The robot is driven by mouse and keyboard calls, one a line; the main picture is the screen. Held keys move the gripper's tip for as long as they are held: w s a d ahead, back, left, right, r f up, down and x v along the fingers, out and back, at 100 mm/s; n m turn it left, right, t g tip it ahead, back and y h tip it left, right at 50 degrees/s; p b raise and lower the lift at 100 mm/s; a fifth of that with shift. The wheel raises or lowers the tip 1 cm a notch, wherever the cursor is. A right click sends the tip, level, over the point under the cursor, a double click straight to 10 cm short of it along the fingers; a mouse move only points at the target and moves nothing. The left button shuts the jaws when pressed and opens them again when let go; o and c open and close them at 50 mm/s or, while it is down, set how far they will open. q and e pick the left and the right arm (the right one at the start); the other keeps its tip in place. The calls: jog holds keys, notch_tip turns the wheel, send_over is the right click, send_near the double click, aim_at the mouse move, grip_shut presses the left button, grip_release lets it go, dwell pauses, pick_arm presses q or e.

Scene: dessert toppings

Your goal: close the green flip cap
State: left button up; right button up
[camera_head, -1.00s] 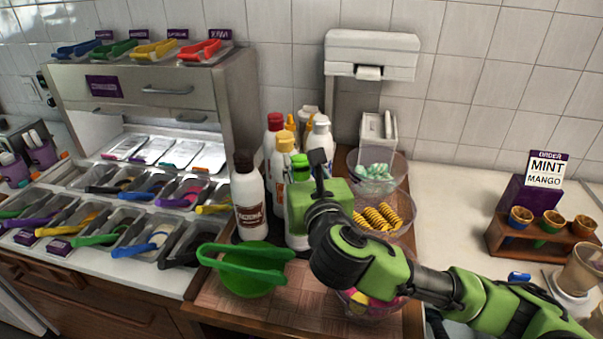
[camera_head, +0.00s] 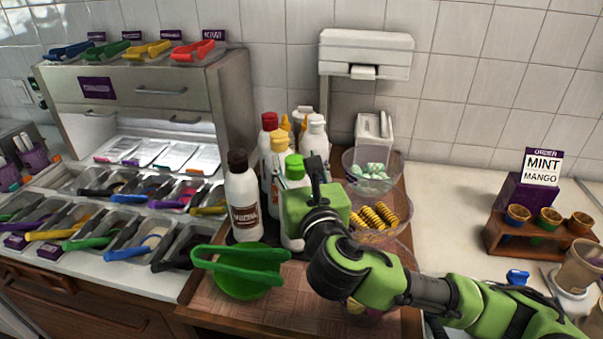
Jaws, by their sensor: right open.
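The green flip cap (camera_head: 294,165) tops a white bottle (camera_head: 290,182) in the group of bottles on the wooden board. Whether its lid stands up or lies flat is too small to tell. My right gripper (camera_head: 314,172) is just right of the cap, in front of the bottle's right side. One dark finger shows pointing up, near the height of the cap; the other is hidden. The gripper is open, and I cannot tell whether it touches the cap. It hides much of the bottle. My left gripper is not in view.
A white bottle with a brown cap (camera_head: 243,200) stands close on the left. Red-capped (camera_head: 269,122) and yellow-capped (camera_head: 279,142) bottles stand behind. Glass bowls (camera_head: 396,160) are at the right. A green bowl with green tongs (camera_head: 243,288) lies in front.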

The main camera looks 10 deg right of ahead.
jog(key=s+d, duration=0.1)
jog(key=s, duration=1)
jog(key=shift+s, duration=0.3)
jog(key=shift+d, duration=0.1)
